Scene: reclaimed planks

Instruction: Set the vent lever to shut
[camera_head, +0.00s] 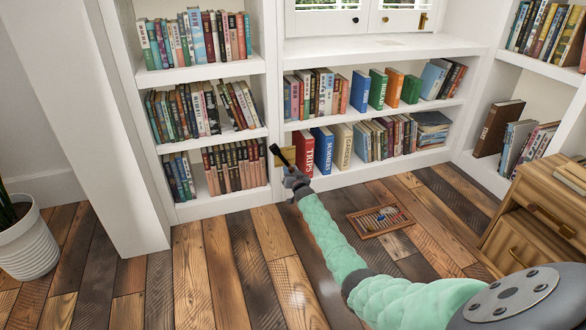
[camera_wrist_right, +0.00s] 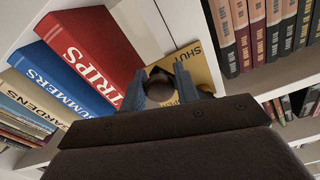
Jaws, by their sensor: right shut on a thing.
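The vent lever (camera_head: 279,154) is a dark stick in front of a small brass-yellow plate (camera_head: 291,152) on the upright between the lower shelves. In the right wrist view the plate (camera_wrist_right: 203,72) reads SHUT near its top, with a second word partly hidden lower down. The lever's round dark end (camera_wrist_right: 159,90) sits between the fingertips. My right gripper (camera_head: 293,176) reaches the lever from the front and is shut on it; it also shows in the wrist view (camera_wrist_right: 160,92). The lever's pivot is hidden, so its exact setting cannot be told. My left gripper is out of view.
White bookshelves (camera_head: 205,73) surround the plate. A red TRIPS book (camera_head: 303,153) stands right beside it. Floor at centre left is clear.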

